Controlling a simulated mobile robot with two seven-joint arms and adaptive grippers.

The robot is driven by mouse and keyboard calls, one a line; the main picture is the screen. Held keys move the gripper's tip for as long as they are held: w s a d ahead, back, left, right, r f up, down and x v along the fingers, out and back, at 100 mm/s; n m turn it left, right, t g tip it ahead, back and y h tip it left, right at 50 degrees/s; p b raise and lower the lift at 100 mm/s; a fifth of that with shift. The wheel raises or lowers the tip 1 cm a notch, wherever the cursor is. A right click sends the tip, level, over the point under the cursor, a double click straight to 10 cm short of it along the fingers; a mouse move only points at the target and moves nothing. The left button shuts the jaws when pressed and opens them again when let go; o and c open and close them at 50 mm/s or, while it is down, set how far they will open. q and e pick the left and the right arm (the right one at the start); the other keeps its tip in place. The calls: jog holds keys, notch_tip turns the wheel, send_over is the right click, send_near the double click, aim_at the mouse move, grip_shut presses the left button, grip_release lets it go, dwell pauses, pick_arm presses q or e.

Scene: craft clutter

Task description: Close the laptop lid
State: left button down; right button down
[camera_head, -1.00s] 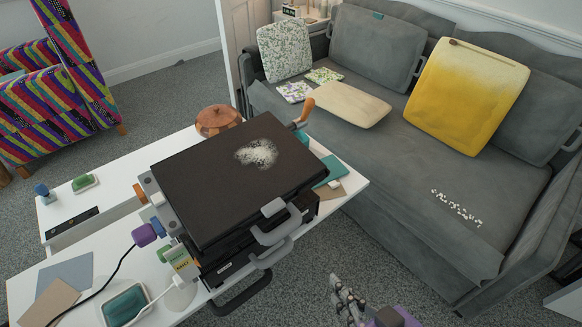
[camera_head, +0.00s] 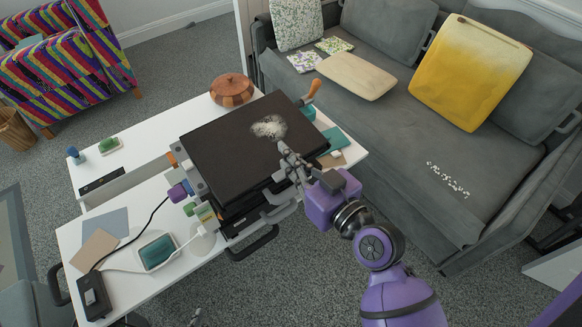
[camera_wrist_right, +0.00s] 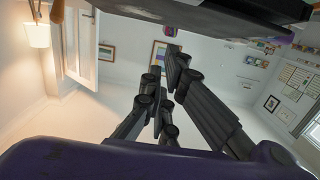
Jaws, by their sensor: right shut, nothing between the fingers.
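The laptop is a large dark slab (camera_head: 245,150) with a pale speckled patch on its upper face. It lies over a dark lower body with grey handles at its front, on the white table. From above I cannot tell how far the lid stands open. My right gripper (camera_head: 285,153) is shut and empty, its fingertips over the slab's right front part; contact is unclear. In the right wrist view the shut fingers (camera_wrist_right: 165,75) point up below a dark edge (camera_wrist_right: 215,16), probably the slab. A small grey piece at the bottom edge may be my left gripper (camera_head: 196,316).
Small coloured blocks, a cable and a teal-topped dish (camera_head: 158,251) lie left and in front. A grey sofa (camera_head: 400,130) stands to the right. The table's far left part is fairly clear.

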notch_tip(320, 180, down, 4)
jog(key=shift+f, duration=0.1)
dwell(0.4)
